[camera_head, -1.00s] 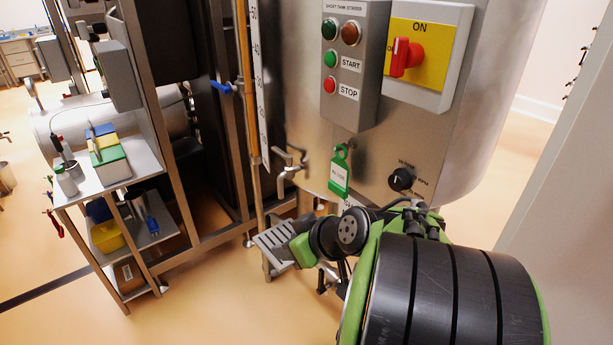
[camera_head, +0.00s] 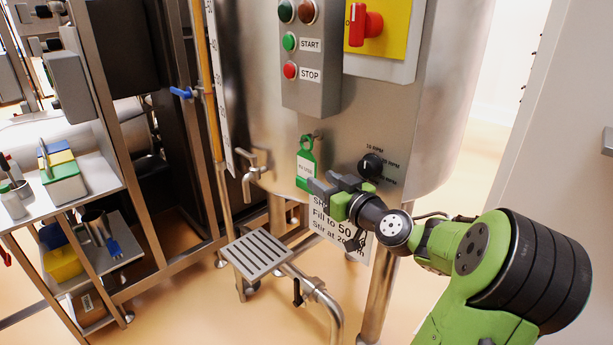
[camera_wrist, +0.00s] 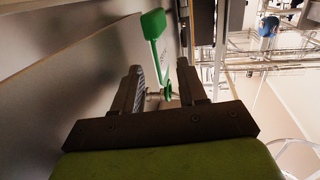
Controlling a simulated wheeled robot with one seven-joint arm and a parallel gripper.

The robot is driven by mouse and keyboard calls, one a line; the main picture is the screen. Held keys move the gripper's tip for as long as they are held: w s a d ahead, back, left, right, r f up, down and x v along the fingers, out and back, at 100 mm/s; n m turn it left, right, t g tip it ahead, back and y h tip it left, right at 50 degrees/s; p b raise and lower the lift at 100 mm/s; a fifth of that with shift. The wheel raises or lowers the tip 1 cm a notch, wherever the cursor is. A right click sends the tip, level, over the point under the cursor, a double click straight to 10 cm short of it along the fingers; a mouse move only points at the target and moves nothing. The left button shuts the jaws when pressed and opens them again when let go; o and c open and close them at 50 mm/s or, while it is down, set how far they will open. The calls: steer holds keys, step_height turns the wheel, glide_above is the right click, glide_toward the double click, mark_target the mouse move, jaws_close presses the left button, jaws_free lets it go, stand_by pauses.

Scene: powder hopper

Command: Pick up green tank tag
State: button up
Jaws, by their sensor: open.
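The green tank tag (camera_head: 306,170) has a white label and hangs by its top loop from a small peg on the steel tank's front, left of the black knob. My gripper (camera_head: 323,182) is open and empty at the tag's lower right, its fingers overlapping the tag's lower edge in the head view. In the wrist view the tag (camera_wrist: 155,45) appears ahead, with its narrow end and the metal peg (camera_wrist: 160,93) between the two spread fingers of my gripper (camera_wrist: 165,80). I cannot tell whether a finger touches the tag.
The steel tank (camera_head: 420,110) carries a control box (camera_head: 310,90), a red switch (camera_head: 363,25) and a black knob (camera_head: 371,166). A tap (camera_head: 250,175) sticks out left of the tag. A printed sign (camera_head: 340,232) is below my gripper. A slatted step (camera_head: 258,255) stands beneath.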

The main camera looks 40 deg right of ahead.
mark_target(310, 171)
steer(key=w, duration=0.4)
steer(key=w+d, duration=0.1)
steer(key=w, duration=0.1)
steer(key=shift+s, duration=0.15)
jaws_close()
